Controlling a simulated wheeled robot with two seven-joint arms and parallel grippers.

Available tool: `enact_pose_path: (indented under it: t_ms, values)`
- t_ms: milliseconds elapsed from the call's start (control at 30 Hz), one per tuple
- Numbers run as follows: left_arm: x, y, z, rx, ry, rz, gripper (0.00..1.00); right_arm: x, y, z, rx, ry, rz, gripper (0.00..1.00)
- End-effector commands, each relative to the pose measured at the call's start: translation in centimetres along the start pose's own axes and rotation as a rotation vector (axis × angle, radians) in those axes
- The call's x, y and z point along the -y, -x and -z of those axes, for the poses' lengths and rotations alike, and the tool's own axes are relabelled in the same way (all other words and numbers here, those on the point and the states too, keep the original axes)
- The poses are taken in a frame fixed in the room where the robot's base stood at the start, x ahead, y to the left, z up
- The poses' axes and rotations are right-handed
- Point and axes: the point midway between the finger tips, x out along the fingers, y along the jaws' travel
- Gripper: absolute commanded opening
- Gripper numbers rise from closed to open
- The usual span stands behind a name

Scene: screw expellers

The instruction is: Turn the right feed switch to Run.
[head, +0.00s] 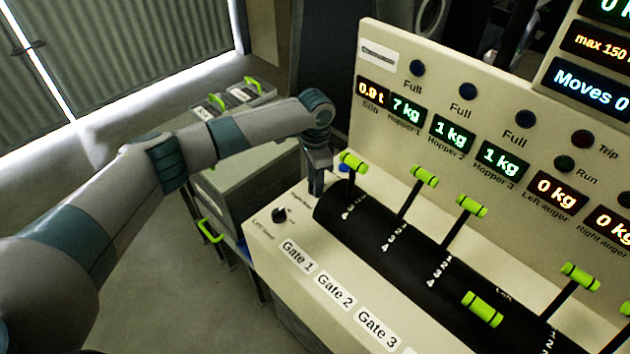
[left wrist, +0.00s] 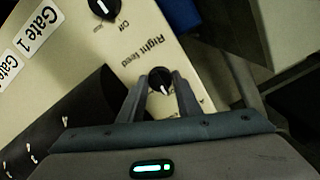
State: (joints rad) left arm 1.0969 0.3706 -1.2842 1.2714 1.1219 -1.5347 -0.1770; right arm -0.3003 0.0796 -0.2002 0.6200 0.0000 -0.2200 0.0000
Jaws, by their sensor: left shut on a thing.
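The right feed switch (left wrist: 160,80) is a small round black knob with a pale mark, in the left wrist view beside the printed words "Right feed". My left gripper (left wrist: 160,92) is shut on this knob, one finger on each side. In the head view my left gripper (head: 317,188) points down at the panel's far left corner and hides the knob. Which position the right knob's mark points to cannot be told. The left feed switch (head: 280,215) is a similar black knob nearer the front, also in the left wrist view (left wrist: 104,7). My right gripper is not in view.
Several green-handled gate levers (head: 424,176) rise from the black curved cover (head: 375,235) just right of my gripper. The upright display panel (head: 450,75) stands behind. A grey cabinet (head: 255,180) is left of the console. Floor at the lower left is clear.

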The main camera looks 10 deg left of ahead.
Motion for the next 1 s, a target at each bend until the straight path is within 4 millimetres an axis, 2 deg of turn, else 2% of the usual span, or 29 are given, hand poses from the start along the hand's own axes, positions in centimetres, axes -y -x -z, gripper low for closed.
enact_pose_path:
  t_ms: [367,1000]
  values:
    - [-0.01,0.1,0.05,-0.001,-0.223,-0.001,0.08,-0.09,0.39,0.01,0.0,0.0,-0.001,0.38]
    - [0.08,0.08,0.06,-0.001,-0.806,0.002,0.08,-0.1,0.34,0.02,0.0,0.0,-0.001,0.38]
